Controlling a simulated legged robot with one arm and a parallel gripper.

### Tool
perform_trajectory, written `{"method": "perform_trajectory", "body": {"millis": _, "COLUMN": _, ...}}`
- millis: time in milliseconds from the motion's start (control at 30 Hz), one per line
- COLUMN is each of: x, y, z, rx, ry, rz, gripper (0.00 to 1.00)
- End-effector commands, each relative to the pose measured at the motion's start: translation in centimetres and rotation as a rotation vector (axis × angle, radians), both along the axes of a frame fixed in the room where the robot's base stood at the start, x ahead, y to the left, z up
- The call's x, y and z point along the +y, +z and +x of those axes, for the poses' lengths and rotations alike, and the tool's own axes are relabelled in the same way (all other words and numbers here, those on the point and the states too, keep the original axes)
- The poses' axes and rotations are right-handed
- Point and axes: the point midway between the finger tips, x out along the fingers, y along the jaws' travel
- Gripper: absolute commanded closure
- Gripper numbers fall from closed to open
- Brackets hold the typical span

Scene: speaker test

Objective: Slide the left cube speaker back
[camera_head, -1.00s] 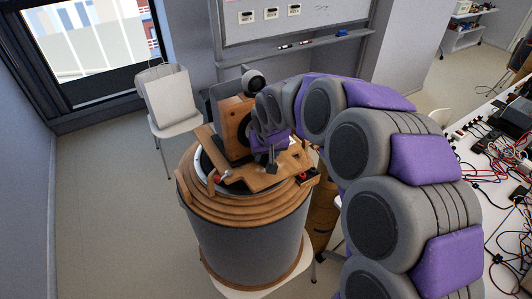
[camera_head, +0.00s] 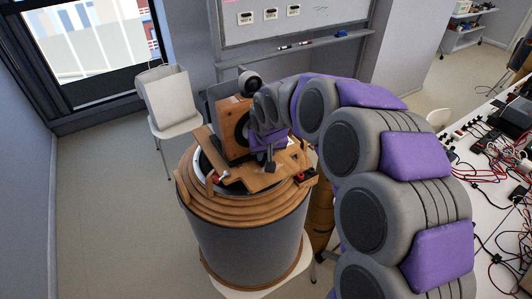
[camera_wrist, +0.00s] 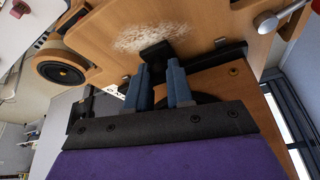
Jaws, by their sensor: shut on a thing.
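A wooden cube speaker (camera_head: 231,116) with a dark round cone stands upright on top of a large grey drum with wooden rings (camera_head: 248,240). A flat wooden board (camera_head: 262,181) lies in front of it on the drum; its pale scuffed patch shows in the wrist view (camera_wrist: 140,34). My gripper (camera_head: 270,166) points down over this board, in front of the speaker. In the wrist view, my blue-grey fingers (camera_wrist: 160,72) are close together on a small black block (camera_wrist: 155,54) at the board. My wrist hides part of the speaker.
A wooden arm (camera_head: 205,145) with a silver-and-red knob (camera_head: 218,177) lies at the left, and another red knob (camera_head: 302,176) at the right. A white chair (camera_head: 170,102) stands behind left. A cable-strewn table (camera_head: 485,170) is at the right. The floor at left is clear.

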Motion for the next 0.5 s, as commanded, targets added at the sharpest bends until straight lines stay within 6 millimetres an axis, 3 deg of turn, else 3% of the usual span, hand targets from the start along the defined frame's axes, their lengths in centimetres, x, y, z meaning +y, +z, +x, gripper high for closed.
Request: {"method": "perform_trajectory", "body": {"millis": 500, "x": 3.9, "y": 0.3, "z": 5.8, "rx": -0.007, "ry": 0.001, "rz": 0.002, "gripper": 1.00}}
